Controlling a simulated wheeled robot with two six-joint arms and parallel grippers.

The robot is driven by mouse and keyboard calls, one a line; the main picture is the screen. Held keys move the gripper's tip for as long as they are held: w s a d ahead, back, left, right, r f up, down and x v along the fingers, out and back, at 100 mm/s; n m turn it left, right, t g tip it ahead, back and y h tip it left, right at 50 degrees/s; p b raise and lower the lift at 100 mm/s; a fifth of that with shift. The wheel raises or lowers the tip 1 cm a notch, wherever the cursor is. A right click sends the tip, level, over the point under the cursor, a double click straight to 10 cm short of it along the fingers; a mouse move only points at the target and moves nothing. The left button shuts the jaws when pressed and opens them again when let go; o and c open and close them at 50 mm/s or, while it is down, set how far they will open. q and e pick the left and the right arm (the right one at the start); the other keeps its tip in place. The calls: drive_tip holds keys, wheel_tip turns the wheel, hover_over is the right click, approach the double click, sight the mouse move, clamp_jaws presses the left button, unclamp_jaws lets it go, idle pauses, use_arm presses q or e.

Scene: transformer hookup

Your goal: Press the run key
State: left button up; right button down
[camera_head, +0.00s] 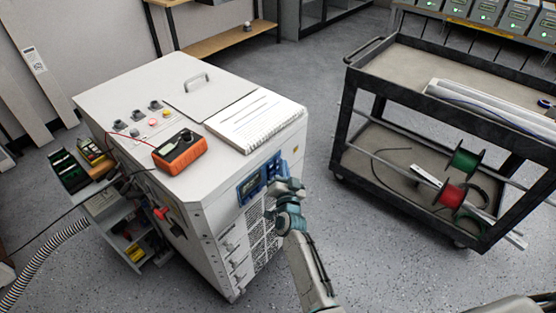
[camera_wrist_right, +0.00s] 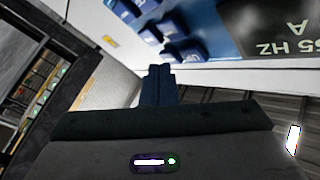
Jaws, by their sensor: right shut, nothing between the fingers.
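The blue control panel (camera_head: 249,188) is on the front face of the white cabinet (camera_head: 205,195). In the right wrist view, several dark blue raised keys (camera_wrist_right: 187,49) show beside a dark display (camera_wrist_right: 275,28) with upside-down text ending in "5 HZ". I cannot read any key label, so I cannot tell which is the run key. My right gripper (camera_head: 277,188) is in front of the panel and hides part of it. Its shut, empty fingers (camera_wrist_right: 159,72) point toward the panel near the lowest visible keys. I cannot tell whether they touch. My left gripper is out of view.
On the cabinet top are an orange meter (camera_head: 180,152), a spiral notepad (camera_head: 252,121) and several buttons and knobs. A black cart (camera_head: 400,92) with wire spools stands at the right. Floor is clear between cart and cabinet. A ribbed hose (camera_head: 42,262) lies at the left.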

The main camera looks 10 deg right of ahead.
drive_tip(key=shift+s+d, duration=0.3)
drive_tip(key=shift+s, duration=0.1)
drive_tip(key=s+d, duration=0.1)
drive_tip(key=s, duration=0.1)
drive_tip(key=s+d+p, duration=0.1)
drive_tip(key=s+d, duration=0.1)
idle(0.5)
idle(2.7)
